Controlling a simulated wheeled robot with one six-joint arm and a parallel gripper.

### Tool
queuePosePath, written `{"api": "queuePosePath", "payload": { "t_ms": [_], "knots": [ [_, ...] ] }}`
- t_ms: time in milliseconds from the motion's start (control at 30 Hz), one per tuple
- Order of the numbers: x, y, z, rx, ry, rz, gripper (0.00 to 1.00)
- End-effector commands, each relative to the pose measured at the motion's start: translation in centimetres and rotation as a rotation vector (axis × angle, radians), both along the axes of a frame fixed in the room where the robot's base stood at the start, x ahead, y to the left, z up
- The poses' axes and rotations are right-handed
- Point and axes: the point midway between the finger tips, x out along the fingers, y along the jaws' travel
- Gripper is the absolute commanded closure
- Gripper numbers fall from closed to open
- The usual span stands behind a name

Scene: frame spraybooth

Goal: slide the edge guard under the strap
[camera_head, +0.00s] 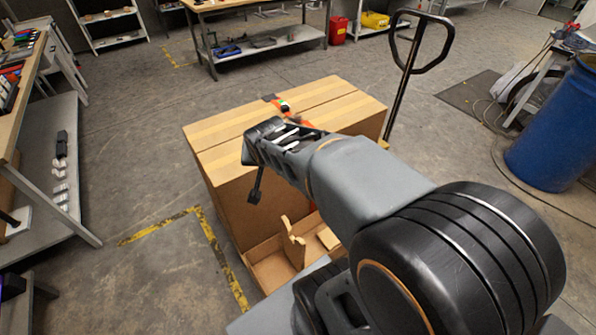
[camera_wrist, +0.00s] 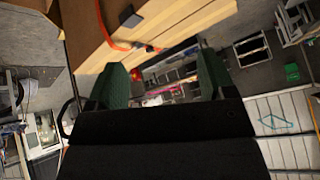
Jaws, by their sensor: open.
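The strap (camera_wrist: 108,32) also crosses the carton in the wrist view. An angled cardboard piece (camera_head: 293,243), which looks like the edge guard, stands up in an open cardboard tray (camera_head: 268,270) at the carton's near side. My gripper (camera_wrist: 162,80) is open, with nothing between its green-padded fingers. In the head view it is around the carton's near top edge, apart from the cardboard piece.
The large carton (camera_head: 235,205) stands inside yellow floor marking. A pallet-truck handle (camera_head: 402,80) rises behind it. A blue drum (camera_head: 556,130) stands at the right. A workbench (camera_head: 22,85) and shelf line the left. The floor between is clear.

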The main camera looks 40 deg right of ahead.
Motion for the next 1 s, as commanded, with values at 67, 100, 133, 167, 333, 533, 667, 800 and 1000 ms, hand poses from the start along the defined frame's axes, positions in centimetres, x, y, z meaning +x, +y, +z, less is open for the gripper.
{"api": "queuePosePath", "payload": {
  "t_ms": [67,100,133,167,333,533,667,800,1000],
  "knots": [
    [3.3,-4.1,-4.7,0.084,-0.110,-0.211,0.24],
    [4.7,-6.1,-6.3,0.137,-0.177,-0.306,0.24],
    [5.6,-7.5,-7.6,0.182,-0.227,-0.374,0.24],
    [6.5,-8.9,-8.9,0.230,-0.275,-0.434,0.24],
    [9.4,-15.0,-16.0,0.552,-0.509,-0.694,0.24],
    [10.0,-18.5,-22.4,0.926,-0.654,-0.861,0.24],
    [9.9,-19.4,-24.6,1.089,-0.693,-0.915,0.24],
    [10.2,-19.8,-25.7,1.175,-0.707,-0.937,0.24],
    [12.7,-20.2,-26.8,1.192,-0.708,-0.941,0.24]
  ]
}}
